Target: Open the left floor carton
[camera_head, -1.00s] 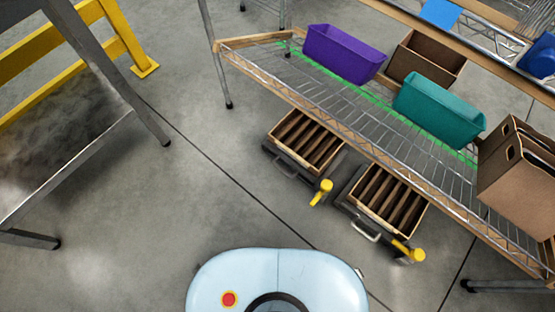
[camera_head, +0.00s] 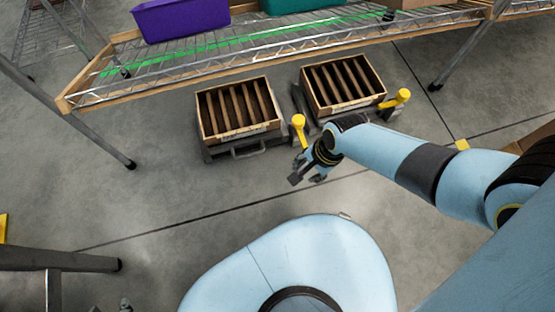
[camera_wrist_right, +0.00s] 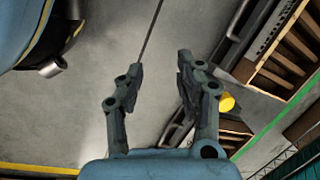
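The left floor carton (camera_head: 204,119) is a tan box with dark brown slats across its top. It sits tilted on a dark base with a metal handle (camera_head: 248,151), below the shelf edge. My right gripper (camera_head: 305,173) is in front of it and to its lower right, touching nothing. In the right wrist view its fingers (camera_wrist_right: 159,66) are apart and empty, with floor between them. A small grey piece at the bottom left edge of the head view may be my left gripper's tip; its state is not clear.
A similar right carton (camera_head: 376,98) stands beside it. Yellow knobs (camera_head: 298,124) and (camera_head: 402,96) stick up by the bases. A wire shelf (camera_head: 290,45) with a purple bin (camera_head: 182,18) runs behind. A grey table leg (camera_head: 120,265) is at left. Floor in front is clear.

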